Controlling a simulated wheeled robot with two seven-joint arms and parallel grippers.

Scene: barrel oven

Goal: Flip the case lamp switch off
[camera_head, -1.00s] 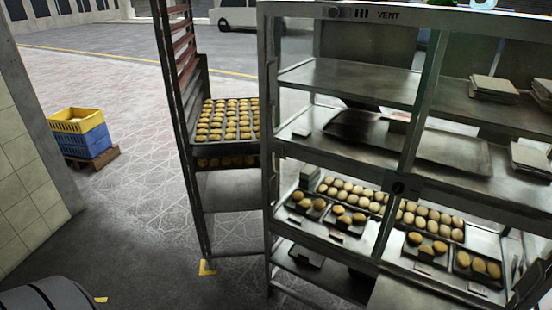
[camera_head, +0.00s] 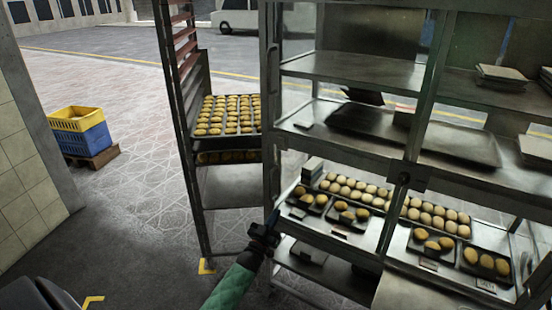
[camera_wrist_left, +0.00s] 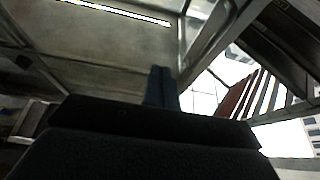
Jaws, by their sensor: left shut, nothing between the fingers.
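The metal display case (camera_head: 273,100) stands at the centre and right of the head view, with glass panes and several shelves. I cannot tell whether this is the lamp switch, and no labelled switch shows. My left gripper (camera_head: 272,218) is shut and empty, in front of the case's left front post, pointing up. Its closed blue fingertips show in the left wrist view (camera_wrist_left: 160,86), with a bright light strip (camera_wrist_left: 115,11) above. My right gripper is not in view.
Yellow and blue crates (camera_head: 80,130) sit on a pallet at far left. The floor between is clear.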

